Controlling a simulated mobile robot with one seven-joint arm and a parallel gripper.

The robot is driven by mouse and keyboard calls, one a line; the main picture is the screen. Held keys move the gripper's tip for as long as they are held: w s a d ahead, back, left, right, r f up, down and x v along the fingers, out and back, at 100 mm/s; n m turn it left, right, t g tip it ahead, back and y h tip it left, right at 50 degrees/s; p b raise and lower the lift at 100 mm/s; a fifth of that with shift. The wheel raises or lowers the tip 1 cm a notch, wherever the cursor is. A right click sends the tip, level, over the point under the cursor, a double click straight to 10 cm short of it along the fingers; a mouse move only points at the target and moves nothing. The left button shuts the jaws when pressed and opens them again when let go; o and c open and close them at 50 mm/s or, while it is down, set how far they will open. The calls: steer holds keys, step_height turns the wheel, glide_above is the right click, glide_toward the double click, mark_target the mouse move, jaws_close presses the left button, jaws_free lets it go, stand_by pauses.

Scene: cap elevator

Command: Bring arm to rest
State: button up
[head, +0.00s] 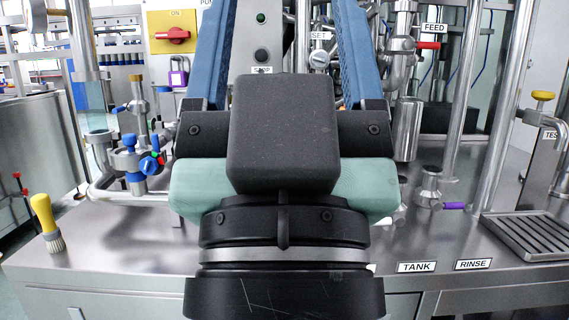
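My gripper (283,18) is in the middle of the head view, seen from behind its dark wrist. Its two blue fingers stand wide apart, pointing up and away from the camera. No object shows held between them; a grey panel (262,35) with a green and a black button shows through the gap behind. My gripper and wrist hide the middle of the steel bench.
The steel bench (130,240) carries pipes and valves behind my gripper. A yellow brush (43,213) stands at left, a red-handled yellow switch (172,33) is behind. A drain grate (528,232) lies at right.

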step_height(320, 180, up, 35)
steer(key=p, duration=3.3)
steer(key=shift+r, duration=0.15)
